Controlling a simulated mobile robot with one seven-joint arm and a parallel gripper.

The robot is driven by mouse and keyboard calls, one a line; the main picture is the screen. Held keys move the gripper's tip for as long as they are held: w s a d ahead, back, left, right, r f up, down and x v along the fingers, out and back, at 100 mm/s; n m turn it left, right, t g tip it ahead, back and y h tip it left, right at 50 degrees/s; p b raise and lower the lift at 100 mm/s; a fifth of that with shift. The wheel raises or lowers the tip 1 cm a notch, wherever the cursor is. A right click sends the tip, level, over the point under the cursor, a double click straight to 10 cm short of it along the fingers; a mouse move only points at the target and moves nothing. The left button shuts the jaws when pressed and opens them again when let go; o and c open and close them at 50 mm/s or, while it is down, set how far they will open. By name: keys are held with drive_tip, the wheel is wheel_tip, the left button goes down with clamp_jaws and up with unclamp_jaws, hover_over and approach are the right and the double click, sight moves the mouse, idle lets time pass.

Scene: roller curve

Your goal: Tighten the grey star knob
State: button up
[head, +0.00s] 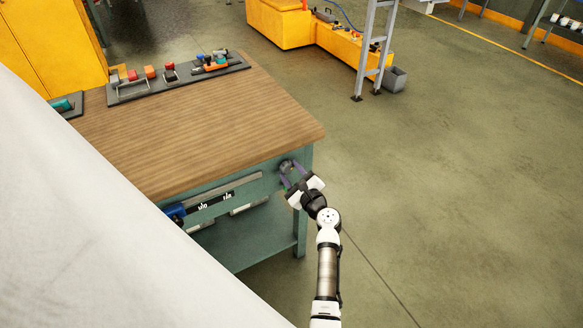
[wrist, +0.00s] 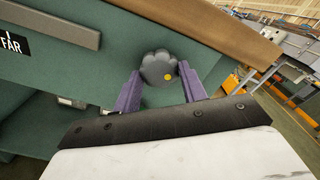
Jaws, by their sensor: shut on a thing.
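The grey star knob (wrist: 157,68) is on the green front of the workbench near its right corner, with a yellow dot on its face. In the head view the knob (head: 287,166) is small and partly covered by my gripper (head: 289,174). In the wrist view my gripper (wrist: 160,84) has its two purple fingers on either side of the knob, shut on its lobed rim. The knob's shaft is hidden behind it.
The wooden bench top (head: 200,125) overhangs just above the knob. A grey rail with a label (head: 205,203) and a blue part (head: 175,213) are on the bench front to the left. Open floor (head: 440,180) lies to the right.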

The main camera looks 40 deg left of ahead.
drive_tip(key=shift+d+f, duration=0.15)
drive_tip(key=shift+f, duration=0.15)
drive_tip(key=o, duration=0.9)
drive_tip(key=shift+r, duration=0.1)
drive_tip(key=shift+o, duration=0.4)
drive_tip(key=shift+r, duration=0.1)
drive_tip(key=b+v, duration=0.2)
drive_tip(key=v, duration=1.1)
drive_tip(key=shift+s+d, duration=0.2)
drive_tip(key=shift+d, duration=0.15)
